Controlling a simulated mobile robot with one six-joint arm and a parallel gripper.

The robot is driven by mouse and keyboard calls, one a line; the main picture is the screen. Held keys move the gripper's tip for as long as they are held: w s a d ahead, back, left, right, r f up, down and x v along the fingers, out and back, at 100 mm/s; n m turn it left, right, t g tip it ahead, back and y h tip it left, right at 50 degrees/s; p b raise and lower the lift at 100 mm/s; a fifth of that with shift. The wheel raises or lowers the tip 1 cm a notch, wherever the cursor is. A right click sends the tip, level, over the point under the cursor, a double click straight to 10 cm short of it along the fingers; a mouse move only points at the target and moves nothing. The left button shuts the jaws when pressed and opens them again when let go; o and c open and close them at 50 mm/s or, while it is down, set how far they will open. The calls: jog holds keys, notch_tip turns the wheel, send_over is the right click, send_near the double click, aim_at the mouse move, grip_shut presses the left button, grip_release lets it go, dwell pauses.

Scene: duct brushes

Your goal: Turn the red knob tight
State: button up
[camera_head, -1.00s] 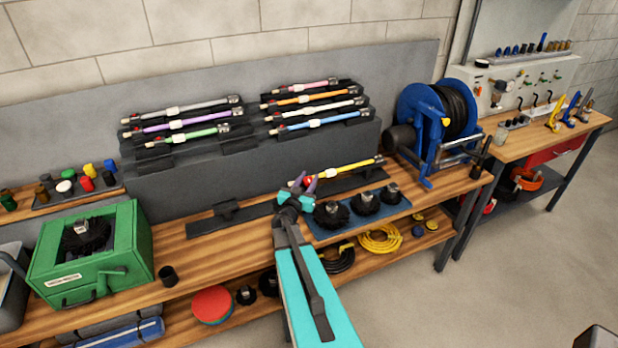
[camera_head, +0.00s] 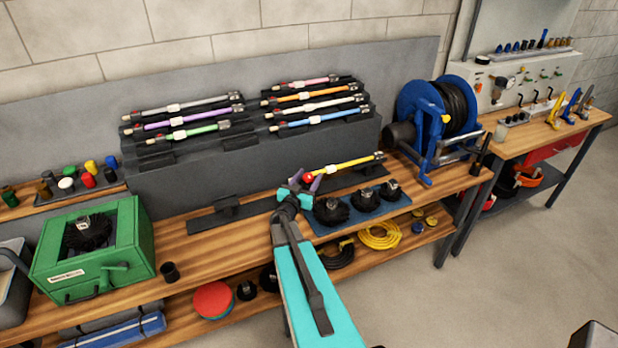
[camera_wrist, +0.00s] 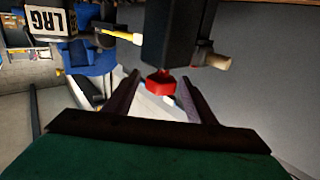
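The red knob (camera_head: 309,177) is at the left end of a yellow rod (camera_head: 350,165) on a dark stand above the bench. In the wrist view the red knob (camera_wrist: 162,84) sits between my two purple fingers, under a dark block, with a gap showing on both sides. The yellow rod also shows in the wrist view (camera_wrist: 118,35). My gripper (camera_head: 306,182) is at the knob in the head view, and its fingers are apart in the wrist view (camera_wrist: 160,77). Whether the knob lies fully in the fingers' depth is hard to tell.
Several black brushes stand on a blue mat (camera_head: 317,236) just right of my gripper. A dark rack (camera_head: 250,170) with several coloured rods rises behind. A blue hose reel (camera_head: 408,105) is at the right, a green box (camera_head: 130,245) at the left.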

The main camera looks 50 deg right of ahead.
jog(key=shift+a, duration=0.15)
jog(key=b+v, duration=0.5)
jog(key=v, duration=0.8)
jog(key=shift+a, duration=0.25)
jog(key=shift+s, duration=0.2)
dwell(0.6)
